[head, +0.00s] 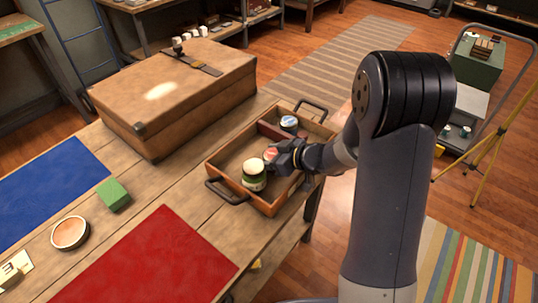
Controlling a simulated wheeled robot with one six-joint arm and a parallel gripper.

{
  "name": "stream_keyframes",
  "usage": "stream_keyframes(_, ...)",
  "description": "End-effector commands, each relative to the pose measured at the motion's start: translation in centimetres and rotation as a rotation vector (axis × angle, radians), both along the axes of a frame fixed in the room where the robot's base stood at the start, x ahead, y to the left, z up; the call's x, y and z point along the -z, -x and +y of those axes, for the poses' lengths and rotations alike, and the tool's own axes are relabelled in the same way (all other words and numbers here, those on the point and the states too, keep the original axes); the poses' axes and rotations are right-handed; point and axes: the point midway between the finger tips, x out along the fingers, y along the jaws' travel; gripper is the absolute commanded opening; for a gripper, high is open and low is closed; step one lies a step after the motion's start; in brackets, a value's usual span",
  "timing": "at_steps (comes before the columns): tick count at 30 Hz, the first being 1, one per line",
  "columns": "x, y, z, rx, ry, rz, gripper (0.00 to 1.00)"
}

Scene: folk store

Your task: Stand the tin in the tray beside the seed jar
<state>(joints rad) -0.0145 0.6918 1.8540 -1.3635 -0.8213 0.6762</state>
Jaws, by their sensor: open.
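A wooden tray (225,181) with dark handles and a reddish divider stands on the table. A small container with a blue and white top (289,122) is in the far compartment. No label tells me which is the tin or the seed jar. My gripper (275,159) is open, low in the tray at the red-topped item; contact is unclear.
A large brown case (175,95) stands behind and left of the tray. A red mat (150,262), a blue mat (50,190), a green block (113,194) and a round shallow dish (70,233) are on the table to the left. The near-left part of the tray is bare.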

Motion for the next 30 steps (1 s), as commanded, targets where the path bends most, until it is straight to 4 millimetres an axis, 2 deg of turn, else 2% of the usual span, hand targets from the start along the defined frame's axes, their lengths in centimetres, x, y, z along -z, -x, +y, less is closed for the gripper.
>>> stream_keyframes(5,-0.8,0.3,-0.6,0.002,0.0,-0.002,0.63)
stream_keyframes(19,-5.2,4.8,-7.3,0.005,0.001,-0.001,0.63)
stream_keyframes(24,-5.9,5.7,-8.4,0.002,0.001,-0.001,0.63)
stream_keyframes(30,-6.1,6.0,-8.7,0.0,0.0,0.0,0.63)
